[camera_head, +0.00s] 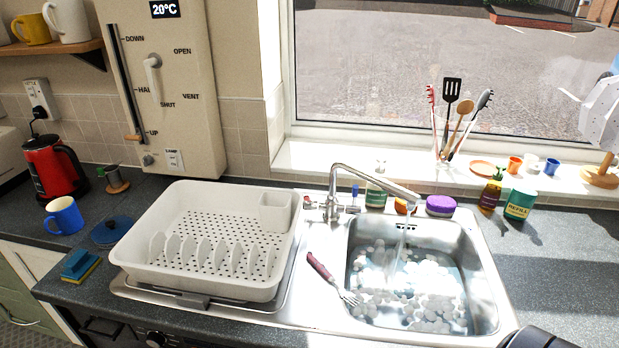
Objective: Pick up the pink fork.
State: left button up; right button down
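The pink fork (320,267) lies on the steel sink unit, between the dish rack and the basin. Its dark pink handle points to the upper left, and its metal tines point to the lower right at the basin's left rim. The fork is fully visible and nothing covers it. No gripper fingers show in the head view. A dark rounded part, which seems to be mine, shows at the bottom edge right of the basin, well apart from the fork.
The white dish rack (145,237) stands close left of the fork. The sink basin (488,285) holds foamy water under a running tap (365,181). A blue mug (64,215) and sponges (79,266) are at left. Bottles (520,204) stand behind the basin. The right counter is clear.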

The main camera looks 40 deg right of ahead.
aim_at(342, 292)
jog(key=z, duration=1.3)
jog(key=l+z, duration=0.35)
jog(key=i+l, duration=0.05)
jog(key=l, duration=0.05)
